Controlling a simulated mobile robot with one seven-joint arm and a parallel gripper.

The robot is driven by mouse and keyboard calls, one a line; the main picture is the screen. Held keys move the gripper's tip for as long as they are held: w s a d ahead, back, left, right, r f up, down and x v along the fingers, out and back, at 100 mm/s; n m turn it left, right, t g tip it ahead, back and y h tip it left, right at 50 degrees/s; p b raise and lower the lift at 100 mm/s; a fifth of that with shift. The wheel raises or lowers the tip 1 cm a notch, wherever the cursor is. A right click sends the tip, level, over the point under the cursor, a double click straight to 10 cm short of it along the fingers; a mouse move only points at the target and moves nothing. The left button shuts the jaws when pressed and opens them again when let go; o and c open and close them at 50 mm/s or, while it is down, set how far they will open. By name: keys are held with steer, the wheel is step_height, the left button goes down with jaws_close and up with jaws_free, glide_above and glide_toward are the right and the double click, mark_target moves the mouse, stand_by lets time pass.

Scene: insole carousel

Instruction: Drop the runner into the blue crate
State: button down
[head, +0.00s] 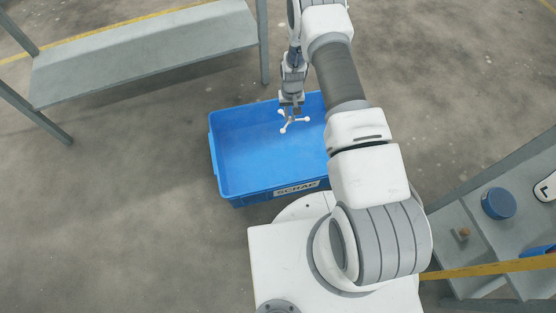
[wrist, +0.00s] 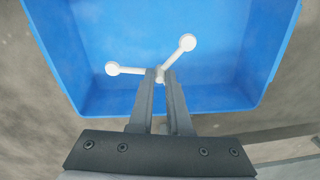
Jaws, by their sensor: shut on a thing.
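The runner (head: 286,127) is a small white branched piece with round ends. It also shows in the wrist view (wrist: 176,56), where two arms with round ends stick out beyond the fingertips. My gripper (head: 291,105) is shut on the runner near its middle; the fingers also show in the wrist view (wrist: 160,76). The blue crate (head: 223,160) is an open box with a "SCRAP" label on its near wall. It fills most of the wrist view (wrist: 110,28). The gripper and runner are over the crate's opening. The visible part of the crate's floor is bare.
A grey bench (head: 145,50) stands at the upper left. Floor left of the crate is clear.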

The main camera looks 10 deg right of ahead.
steer(key=f, duration=0.1)
steer(key=f+b, duration=0.1)
steer(key=f, duration=0.1)
steer(key=shift+w+f, duration=0.25)
steer(key=shift+w, duration=0.1)
step_height(320, 180, down, 5)
steer(key=b, duration=0.3)
steer(key=shift+f+b, duration=0.2)
steer(key=shift+b, duration=0.1)
steer(key=c, duration=0.8)
jaws_free()
step_height(320, 180, up, 17)
steer(key=p, duration=0.6)
steer(key=shift+r, duration=0.2)
